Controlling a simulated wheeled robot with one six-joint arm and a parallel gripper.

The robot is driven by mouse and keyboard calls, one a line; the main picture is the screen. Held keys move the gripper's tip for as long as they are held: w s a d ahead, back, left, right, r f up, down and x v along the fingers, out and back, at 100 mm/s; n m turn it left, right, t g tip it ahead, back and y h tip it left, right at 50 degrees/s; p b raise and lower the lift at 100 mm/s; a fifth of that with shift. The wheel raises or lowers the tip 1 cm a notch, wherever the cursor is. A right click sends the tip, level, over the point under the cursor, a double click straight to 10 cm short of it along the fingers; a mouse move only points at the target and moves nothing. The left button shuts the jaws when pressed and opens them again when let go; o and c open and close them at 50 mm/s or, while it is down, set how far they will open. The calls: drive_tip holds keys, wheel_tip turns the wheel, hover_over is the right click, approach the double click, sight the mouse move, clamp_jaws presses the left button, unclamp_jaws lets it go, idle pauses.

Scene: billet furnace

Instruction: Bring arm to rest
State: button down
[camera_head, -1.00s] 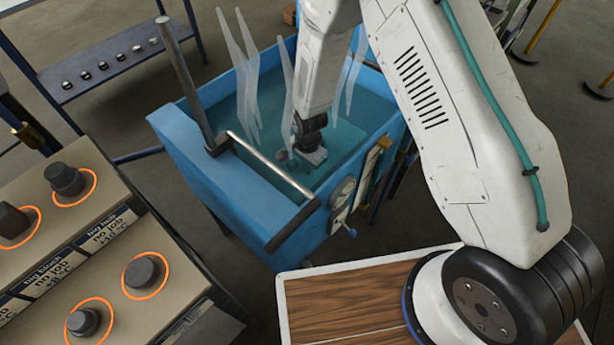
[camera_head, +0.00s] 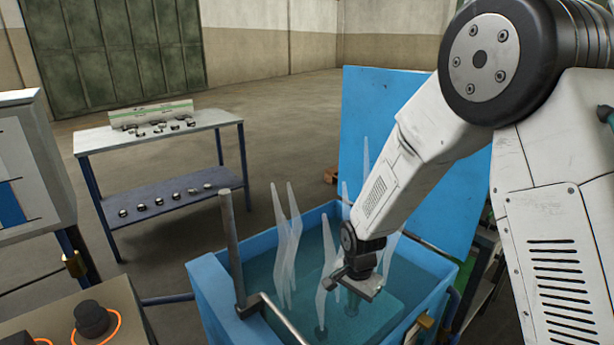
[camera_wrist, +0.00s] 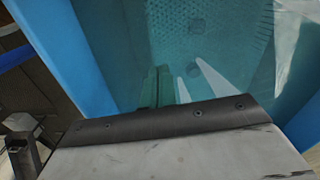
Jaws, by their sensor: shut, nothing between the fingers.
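My white arm reaches from the right in the head view. My gripper (camera_head: 354,298) hangs from its end, pointing down over the blue quench tank (camera_head: 213,290). It is shut and nothing shows in it. Its fingertips are hard to make out against the greenish water (camera_head: 395,300). In the wrist view the water (camera_wrist: 235,45) lies below, with a perforated floor and dark small shapes under the surface.
White steam wisps (camera_head: 288,235) rise from the tank. Its blue lid (camera_head: 385,105) stands open behind. A dark post and handle bar (camera_head: 232,245) stand at the tank's left. A rack table (camera_head: 150,140) with small parts stands at the back left.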

drive_tip(key=s+d+r+n, duration=0.1)
drive_tip(key=s+d+r, duration=0.2)
drive_tip(key=r, duration=0.4)
drive_tip(key=s+d+r+n, duration=0.2)
drive_tip(key=s+d+r, duration=0.15)
drive_tip(key=r, duration=0.35)
drive_tip(key=s+d+r+n, duration=0.1)
drive_tip(key=s+d+r, duration=0.25)
drive_tip(key=r, duration=0.35)
drive_tip(key=s+d+r+n, duration=0.2)
drive_tip(key=s+r, duration=0.2)
drive_tip(key=s, duration=0.5)
drive_tip(key=s+d+r+n+t, duration=0.1)
drive_tip(key=s+r, duration=0.3)
drive_tip(key=s, duration=0.5)
drive_tip(key=shift+d+n, duration=0.8)
drive_tip(key=shift+d, duration=0.05)
